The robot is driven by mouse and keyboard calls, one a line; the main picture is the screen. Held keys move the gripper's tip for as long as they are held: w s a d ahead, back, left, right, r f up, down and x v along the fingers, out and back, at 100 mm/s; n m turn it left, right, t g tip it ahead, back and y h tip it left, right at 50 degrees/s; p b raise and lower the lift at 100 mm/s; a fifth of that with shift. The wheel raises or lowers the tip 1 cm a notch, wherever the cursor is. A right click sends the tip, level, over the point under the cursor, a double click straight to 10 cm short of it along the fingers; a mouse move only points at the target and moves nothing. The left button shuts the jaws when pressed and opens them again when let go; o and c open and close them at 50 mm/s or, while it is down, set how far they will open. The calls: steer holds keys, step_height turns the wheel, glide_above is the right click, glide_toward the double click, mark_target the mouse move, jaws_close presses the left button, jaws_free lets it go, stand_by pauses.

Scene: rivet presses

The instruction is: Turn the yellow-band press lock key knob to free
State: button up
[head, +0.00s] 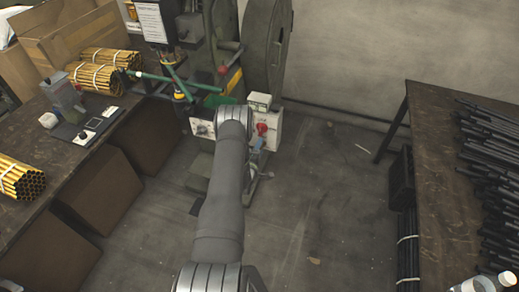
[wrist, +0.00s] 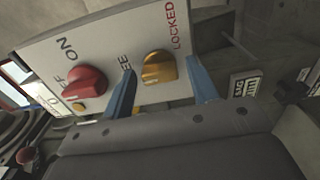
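The yellow lock key knob (wrist: 159,68) is on a white panel (wrist: 112,38) in the wrist view. "LOCKED" is printed to its right; a label ending "EE" is on its left, partly covered by my left finger. Which label the knob points to is not clear. My gripper (wrist: 160,66) is open, with one blue finger on each side of the knob and a visible gap at both sides. I cannot tell how deep the fingertips reach. In the head view a blue finger (head: 258,145) shows by the panel, and my arm hides the yellow knob.
A red knob (wrist: 85,81) marked "ON" sits left of the left finger; it also shows in the head view (head: 262,129). A large wheel (head: 265,45) stands behind. Workbenches flank the scene, with tube bundles (head: 22,178) left and dark rods (head: 490,150) right. The floor between is mostly clear.

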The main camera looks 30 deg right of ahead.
stand_by(0.3)
steer(key=v, duration=1.7)
steer(key=shift+s+a+r, duration=0.1)
steer(key=shift+a, duration=0.05)
steer(key=x, duration=1.7)
steer(key=shift+d, duration=0.2)
